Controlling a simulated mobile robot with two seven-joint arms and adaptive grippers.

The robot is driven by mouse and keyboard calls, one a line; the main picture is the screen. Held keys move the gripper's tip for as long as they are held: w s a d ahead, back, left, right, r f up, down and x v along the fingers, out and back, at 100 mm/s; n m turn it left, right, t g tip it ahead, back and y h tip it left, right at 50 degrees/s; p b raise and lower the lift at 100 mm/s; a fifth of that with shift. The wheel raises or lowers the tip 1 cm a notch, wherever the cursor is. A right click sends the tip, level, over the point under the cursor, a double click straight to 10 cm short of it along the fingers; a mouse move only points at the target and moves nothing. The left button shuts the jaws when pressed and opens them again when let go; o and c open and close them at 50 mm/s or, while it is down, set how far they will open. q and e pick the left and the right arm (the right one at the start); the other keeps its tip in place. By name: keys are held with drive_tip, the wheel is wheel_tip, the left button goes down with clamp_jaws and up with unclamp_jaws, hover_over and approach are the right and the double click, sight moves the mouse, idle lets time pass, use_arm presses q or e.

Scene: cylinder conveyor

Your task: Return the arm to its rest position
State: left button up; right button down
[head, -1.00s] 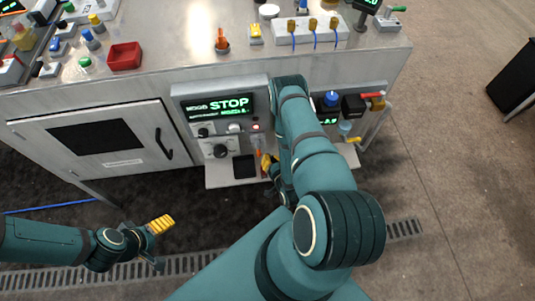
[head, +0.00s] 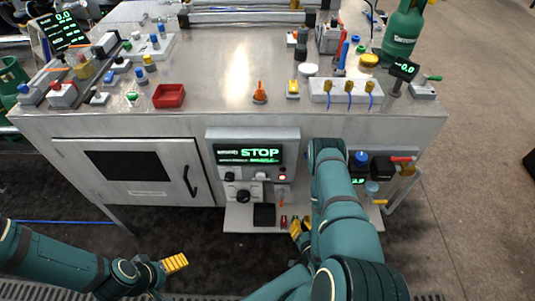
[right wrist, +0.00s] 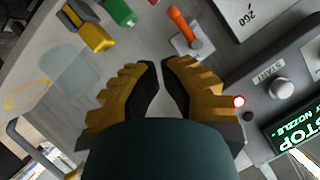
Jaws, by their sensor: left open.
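My right arm (head: 345,215) reaches over the front of the bench, beside the STOP panel. My right gripper (head: 301,228) hangs low by the small shelf under that panel, its yellow fingers partly hidden by the arm. In the right wrist view the right gripper (right wrist: 160,68) has a narrow gap between its fingertips and nothing between them. My left gripper (head: 173,270) is open and empty at lower left, in front of the bench and apart from it.
The STOP panel (head: 250,155) has knobs and a shelf (head: 238,218) below. A cabinet door (head: 125,178) is left of it. A blue-capped device (head: 361,159) and a bent handle (head: 401,190) sit right of my arm. A red tray (head: 169,96) is on the benchtop. Floor at right is clear.

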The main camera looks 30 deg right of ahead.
drive_tip(key=w+a+r+n+g+y, duration=0.3)
drive_tip(key=w+a+n+g+y, duration=0.15)
drive_tip(key=w+a, duration=0.4)
drive_tip(key=s+a+r+n+g+y, duration=0.1)
drive_tip(key=s+a+r+n+g, duration=0.1)
drive_tip(key=a+r, duration=0.3)
drive_tip(key=s+a+r+n+g+y, duration=0.2)
drive_tip(key=s+a+r+g, duration=0.2)
drive_tip(key=a, duration=0.5)
drive_tip(key=shift+s+r+g, duration=0.15)
drive_tip(key=shift+r+g, duration=0.3)
drive_tip(key=shift+r, duration=0.15)
drive_tip(key=shift+d+y, duration=0.15)
drive_tip(key=shift+y, duration=0.1)
